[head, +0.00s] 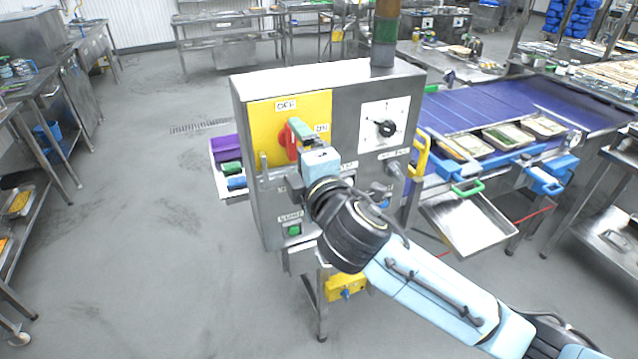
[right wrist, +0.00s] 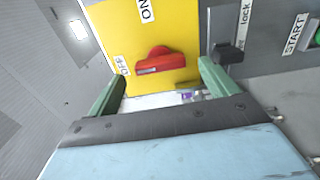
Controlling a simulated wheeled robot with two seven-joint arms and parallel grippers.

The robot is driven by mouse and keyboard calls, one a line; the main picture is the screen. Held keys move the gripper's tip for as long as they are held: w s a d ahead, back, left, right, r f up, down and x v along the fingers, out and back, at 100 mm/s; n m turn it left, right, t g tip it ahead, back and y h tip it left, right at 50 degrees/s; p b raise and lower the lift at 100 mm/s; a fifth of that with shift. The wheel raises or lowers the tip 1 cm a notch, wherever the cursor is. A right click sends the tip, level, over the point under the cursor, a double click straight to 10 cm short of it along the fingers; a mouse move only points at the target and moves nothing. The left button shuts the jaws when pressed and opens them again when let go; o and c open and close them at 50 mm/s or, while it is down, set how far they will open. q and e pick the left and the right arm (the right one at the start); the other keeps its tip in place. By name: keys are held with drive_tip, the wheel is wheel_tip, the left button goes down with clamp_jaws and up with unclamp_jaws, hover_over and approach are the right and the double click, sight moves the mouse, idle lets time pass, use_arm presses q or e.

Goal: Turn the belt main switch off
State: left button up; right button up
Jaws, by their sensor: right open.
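The belt main switch is a red rotary handle (head: 289,141) on a yellow panel (head: 262,120) of a grey control box. OFF is marked above it and ON to its right in the head view. The handle stands upright there, in line with OFF. In the right wrist view the red handle (right wrist: 155,62) lies lengthwise towards the OFF label. My right gripper (head: 302,146) is open in front of the panel. Its green fingers in the right wrist view (right wrist: 163,84) are spread wide, with the handle seen between and beyond them. Contact cannot be told. My left gripper is not in view.
A black lever (right wrist: 229,53) marked lock is close to one finger. A black dial (head: 385,128) and a green button (head: 293,230) are on the same box (head: 345,80). A blue conveyor (head: 480,105) with food trays runs behind at right. The floor at left is clear.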

drive_tip(key=b+v, duration=0.1)
drive_tip(key=v, duration=0.9)
drive_tip(key=shift+s+b, duration=0.25)
drive_tip(key=shift+b, duration=0.1)
